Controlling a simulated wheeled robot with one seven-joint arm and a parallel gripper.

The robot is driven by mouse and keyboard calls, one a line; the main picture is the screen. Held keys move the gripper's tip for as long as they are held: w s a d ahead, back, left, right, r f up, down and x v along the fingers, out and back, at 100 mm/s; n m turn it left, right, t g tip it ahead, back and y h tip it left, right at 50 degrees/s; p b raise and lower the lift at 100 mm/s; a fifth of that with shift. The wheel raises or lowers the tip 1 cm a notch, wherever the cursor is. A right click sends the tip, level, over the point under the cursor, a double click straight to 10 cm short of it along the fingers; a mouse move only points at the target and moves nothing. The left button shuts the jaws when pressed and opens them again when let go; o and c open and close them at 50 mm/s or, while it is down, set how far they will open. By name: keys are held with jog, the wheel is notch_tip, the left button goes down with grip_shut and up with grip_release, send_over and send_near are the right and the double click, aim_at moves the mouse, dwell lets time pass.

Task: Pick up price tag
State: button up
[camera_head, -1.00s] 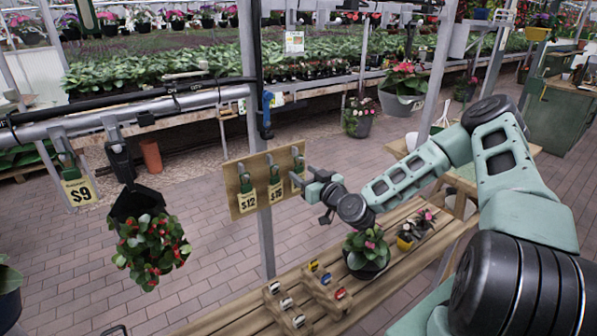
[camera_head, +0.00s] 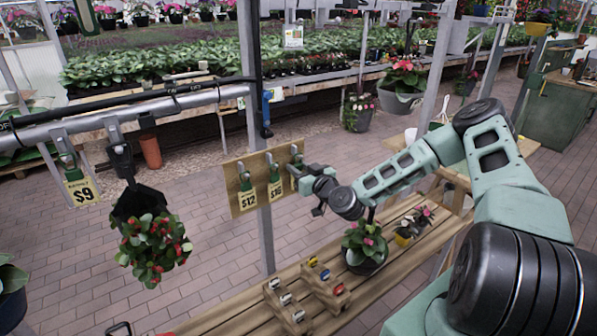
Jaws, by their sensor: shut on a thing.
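Price tags hang on green clips on a wooden board (camera_head: 234,190) fixed to a post. The "$12" tag (camera_head: 248,199) hangs at the left, and a second tag (camera_head: 275,190) hangs in the middle. A third green clip (camera_head: 297,163) is at the right edge of the board, partly hidden by my gripper. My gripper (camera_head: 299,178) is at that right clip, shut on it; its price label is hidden. A separate "$9" tag (camera_head: 82,192) hangs from the metal rail at the left.
A hanging pot of red flowers (camera_head: 152,245) is at the left. Below my arm, a slatted wooden bench (camera_head: 245,313) holds a potted plant (camera_head: 364,248), small flowers (camera_head: 413,228) and wooden blocks with coloured pieces (camera_head: 325,285). The metal rail (camera_head: 150,110) runs left of the post.

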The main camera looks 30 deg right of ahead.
jog(key=shift+r, duration=0.1)
jog(key=shift+r+b, duration=0.4)
jog(key=shift+b, duration=0.05)
jog(key=shift+s+r+b, duration=0.15)
jog(key=shift+b, duration=0.15)
jog(key=s+p, duration=0.2)
jog(key=s, duration=1.5)
jog(key=shift+s+d, duration=0.3)
jog(key=shift+s, duration=0.05)
jog(key=shift+r, duration=0.1)
